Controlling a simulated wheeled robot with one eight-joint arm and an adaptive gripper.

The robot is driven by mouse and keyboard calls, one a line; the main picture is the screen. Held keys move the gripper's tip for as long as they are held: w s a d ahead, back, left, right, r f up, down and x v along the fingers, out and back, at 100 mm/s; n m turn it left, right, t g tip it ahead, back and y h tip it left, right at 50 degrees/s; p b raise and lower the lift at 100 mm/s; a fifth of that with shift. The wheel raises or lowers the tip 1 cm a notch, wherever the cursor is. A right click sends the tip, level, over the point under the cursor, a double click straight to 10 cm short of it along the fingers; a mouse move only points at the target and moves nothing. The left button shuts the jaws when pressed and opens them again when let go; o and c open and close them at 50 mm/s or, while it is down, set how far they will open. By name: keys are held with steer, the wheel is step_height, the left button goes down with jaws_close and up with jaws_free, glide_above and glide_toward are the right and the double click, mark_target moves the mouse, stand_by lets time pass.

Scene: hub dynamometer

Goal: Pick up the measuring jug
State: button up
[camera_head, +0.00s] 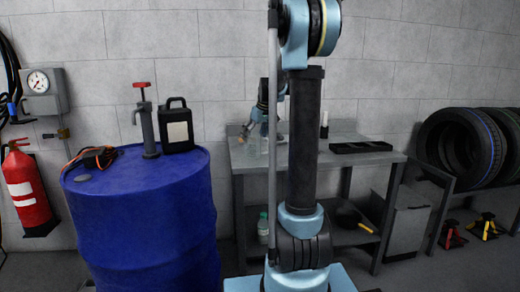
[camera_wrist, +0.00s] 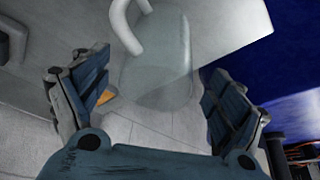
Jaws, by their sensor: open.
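The measuring jug (camera_wrist: 165,62) is a clear, see-through vessel with a white curved handle, seen from above in the wrist view. In the head view it shows faintly (camera_head: 252,147) at the left end of the metal workbench (camera_head: 238,165), partly hidden by my arm. My gripper (camera_wrist: 155,95) is open, with one blue finger on each side of the jug's lower part in the picture. I cannot tell how far the fingers are from it in depth. In the head view my gripper (camera_head: 259,124) is small, just above the jug.
A blue drum (camera_head: 140,225) stands left of the bench, carrying a hand pump (camera_head: 148,130) and black canister (camera_head: 177,128). A black tray (camera_head: 360,147) and a dark bottle (camera_head: 324,127) sit on the bench. Tyres (camera_head: 460,145) are racked at the right.

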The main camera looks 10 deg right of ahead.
mark_target(251, 147)
steer(key=shift+x, duration=3.5)
steer(key=shift+d, duration=0.1)
steer(key=c, duration=1.1)
steer(key=shift+o, duration=0.2)
